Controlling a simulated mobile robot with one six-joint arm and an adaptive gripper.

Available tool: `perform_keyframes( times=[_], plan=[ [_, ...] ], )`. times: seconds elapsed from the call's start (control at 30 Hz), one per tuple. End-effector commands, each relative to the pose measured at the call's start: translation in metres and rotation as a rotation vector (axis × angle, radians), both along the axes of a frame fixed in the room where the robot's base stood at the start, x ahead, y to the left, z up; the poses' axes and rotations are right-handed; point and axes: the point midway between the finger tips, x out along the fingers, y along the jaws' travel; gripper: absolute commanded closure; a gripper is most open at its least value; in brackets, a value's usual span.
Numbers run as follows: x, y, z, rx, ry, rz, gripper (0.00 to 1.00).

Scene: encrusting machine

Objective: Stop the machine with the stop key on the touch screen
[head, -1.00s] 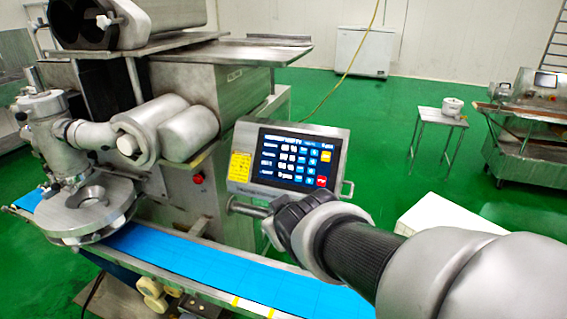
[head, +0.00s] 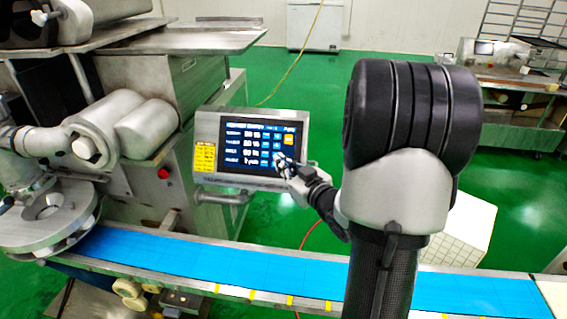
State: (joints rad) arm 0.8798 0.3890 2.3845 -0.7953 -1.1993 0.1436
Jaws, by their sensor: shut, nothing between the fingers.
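The touch screen (head: 245,142) is a dark display with blue keys in a grey metal housing, mounted in front of the machine (head: 163,90). The red key at the screen's lower right corner is hidden behind my gripper.
A blue conveyor belt (head: 190,257) runs below the screen. A metal handle bar (head: 222,197) sits under the housing. A red button (head: 164,173) is on the machine body to the left. A white box (head: 466,228) stands at the right behind the belt.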

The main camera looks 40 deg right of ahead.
Motion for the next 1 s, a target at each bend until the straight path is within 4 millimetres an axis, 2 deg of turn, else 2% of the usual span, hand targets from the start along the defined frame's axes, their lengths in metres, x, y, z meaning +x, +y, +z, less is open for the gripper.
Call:
perform_keyframes(
  times=[0.27, 0.7, 1.0],
  plan=[
    [0.01, -0.011, -0.01, 0.0, 0.002, 0.0, 1.0],
    [0.042, -0.048, -0.041, -0.001, 0.001, 0.001, 1.0],
    [0.049, -0.057, -0.046, -0.001, 0.001, 0.001, 1.0]
  ],
)
